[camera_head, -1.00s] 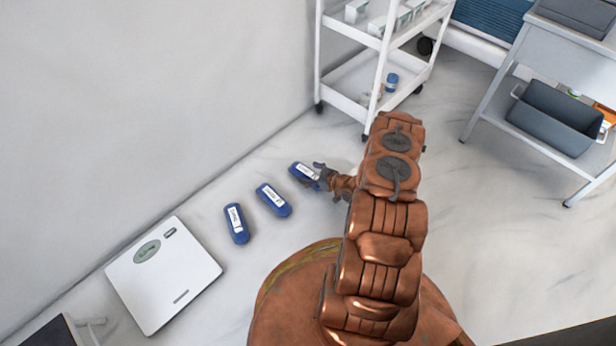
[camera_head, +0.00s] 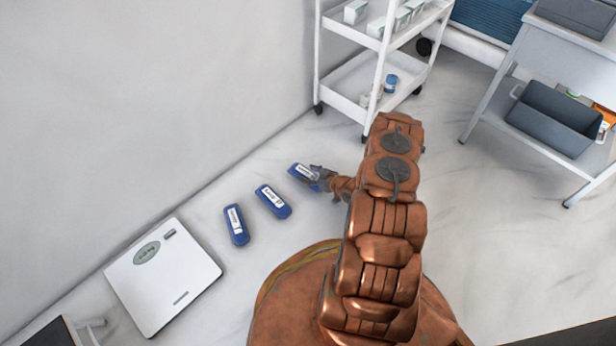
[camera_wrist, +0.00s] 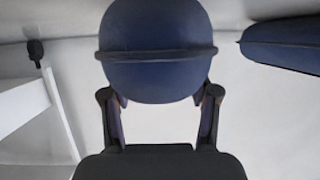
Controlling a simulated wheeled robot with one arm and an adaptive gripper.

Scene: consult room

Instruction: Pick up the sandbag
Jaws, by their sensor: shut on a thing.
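Three blue sandbags with white labels lie in a row on the floor in the head view. My gripper (camera_head: 320,180) is at the right end of the farthest sandbag (camera_head: 303,172), close to the trolley. In the wrist view this sandbag (camera_wrist: 155,50) fills the upper middle, and my gripper (camera_wrist: 160,115) has its fingers shut on its near end from both sides. The middle sandbag (camera_head: 273,201) and the nearest sandbag (camera_head: 236,225) lie apart to the left. Whether the held sandbag touches the floor is hard to tell. Another sandbag's end (camera_wrist: 285,45) shows at right in the wrist view.
A white scale (camera_head: 164,275) lies on the floor at left. A white trolley (camera_head: 345,103) stands behind my gripper by the wall. A grey cart (camera_head: 490,95) with a dark bin (camera_head: 553,118) stands at right. Floor between wall and sandbags is clear.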

